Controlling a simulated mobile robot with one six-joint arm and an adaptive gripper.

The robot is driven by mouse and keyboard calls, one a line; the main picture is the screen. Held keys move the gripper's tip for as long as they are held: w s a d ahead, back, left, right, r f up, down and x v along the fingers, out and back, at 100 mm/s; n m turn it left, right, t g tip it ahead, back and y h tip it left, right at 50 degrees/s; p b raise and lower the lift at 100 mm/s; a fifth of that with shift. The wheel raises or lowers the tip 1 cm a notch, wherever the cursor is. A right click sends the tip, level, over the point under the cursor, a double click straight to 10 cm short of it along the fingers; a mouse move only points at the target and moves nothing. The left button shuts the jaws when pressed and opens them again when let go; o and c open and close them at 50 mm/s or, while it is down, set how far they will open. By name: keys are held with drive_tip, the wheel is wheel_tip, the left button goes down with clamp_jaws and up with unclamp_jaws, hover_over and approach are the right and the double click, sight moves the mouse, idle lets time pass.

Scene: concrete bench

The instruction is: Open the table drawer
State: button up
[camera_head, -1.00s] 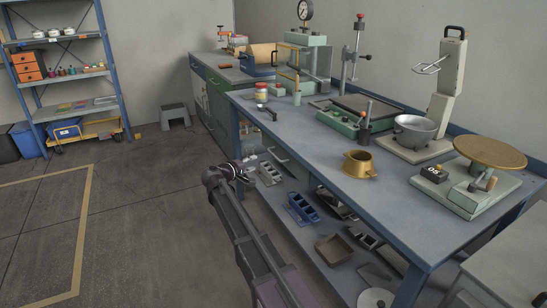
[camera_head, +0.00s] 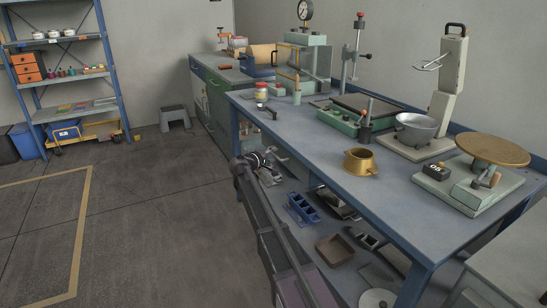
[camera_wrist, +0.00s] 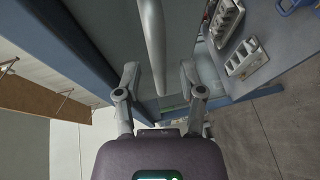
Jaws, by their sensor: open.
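The blue-grey workbench (camera_head: 330,170) runs along the right in the head view. My gripper (camera_head: 268,165) is beside its front edge, towards the far end and below the top. The drawer front is hidden there behind the edge and my arm. In the wrist view, a long light-grey bar (camera_wrist: 153,45), which looks like the drawer handle, stands in front of a grey panel (camera_wrist: 105,30), apparently the drawer front. My gripper (camera_wrist: 159,74) is open, with one finger on each side of the bar's line. I cannot tell whether the fingers touch it. No drawer gap is visible.
The bench's lower shelf holds a blue tray (camera_head: 302,208), a brown tray (camera_head: 334,249) and other parts. A gold pot (camera_head: 360,162) and a scale (camera_head: 470,190) stand on top. The floor (camera_head: 150,210) left of the bench is clear.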

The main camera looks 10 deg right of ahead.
drive_tip(key=shift+w+d, duration=0.3)
drive_tip(key=shift+d, duration=0.05)
clamp_jaws()
drive_tip(key=shift+a, duration=0.15)
drive_tip(key=shift+s, duration=0.1)
